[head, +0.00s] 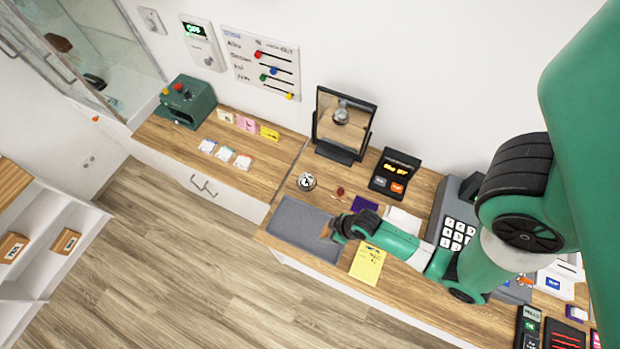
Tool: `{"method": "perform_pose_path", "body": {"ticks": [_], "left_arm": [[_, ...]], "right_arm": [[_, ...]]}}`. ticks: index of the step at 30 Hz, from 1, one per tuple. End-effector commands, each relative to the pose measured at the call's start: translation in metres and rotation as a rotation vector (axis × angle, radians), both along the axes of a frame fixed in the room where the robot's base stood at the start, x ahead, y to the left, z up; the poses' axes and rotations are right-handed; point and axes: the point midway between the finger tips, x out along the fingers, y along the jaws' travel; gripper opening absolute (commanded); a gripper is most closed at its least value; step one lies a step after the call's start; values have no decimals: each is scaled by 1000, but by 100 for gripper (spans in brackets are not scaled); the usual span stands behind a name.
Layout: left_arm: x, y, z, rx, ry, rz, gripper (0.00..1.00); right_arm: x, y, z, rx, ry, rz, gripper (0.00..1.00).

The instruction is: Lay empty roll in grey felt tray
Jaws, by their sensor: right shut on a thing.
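The grey felt tray (292,222) lies flat on the wooden counter near its front edge, its surface bare on the left and middle. My right gripper (331,231) reaches in from the right to the tray's right end. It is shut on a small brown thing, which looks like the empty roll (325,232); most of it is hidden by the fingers. The roll is at the right part of the tray; I cannot tell whether it touches the felt. My left gripper is not in view.
A bell (306,181) stands behind the tray, and a framed mirror (343,122) farther back. A yellow note (367,264) lies right of the tray. A purple card (364,203), a small display (394,173) and a keypad phone (455,222) are to the right.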

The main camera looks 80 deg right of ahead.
Motion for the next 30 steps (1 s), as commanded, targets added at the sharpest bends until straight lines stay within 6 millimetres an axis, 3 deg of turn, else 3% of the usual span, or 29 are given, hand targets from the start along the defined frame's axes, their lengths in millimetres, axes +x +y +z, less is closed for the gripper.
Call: {"method": "perform_pose_path", "body": {"ticks": [3,9,17,23,30], "left_arm": [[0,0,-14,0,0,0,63],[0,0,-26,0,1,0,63],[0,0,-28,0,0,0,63],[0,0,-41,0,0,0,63],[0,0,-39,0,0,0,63]], "right_arm": [[31,-12,-26,1,0,0,18],[59,-23,-61,2,1,-1,18],[67,-27,-71,0,0,0,18],[68,-27,-101,1,2,0,18],[68,-27,-101,0,0,0,18]]}}
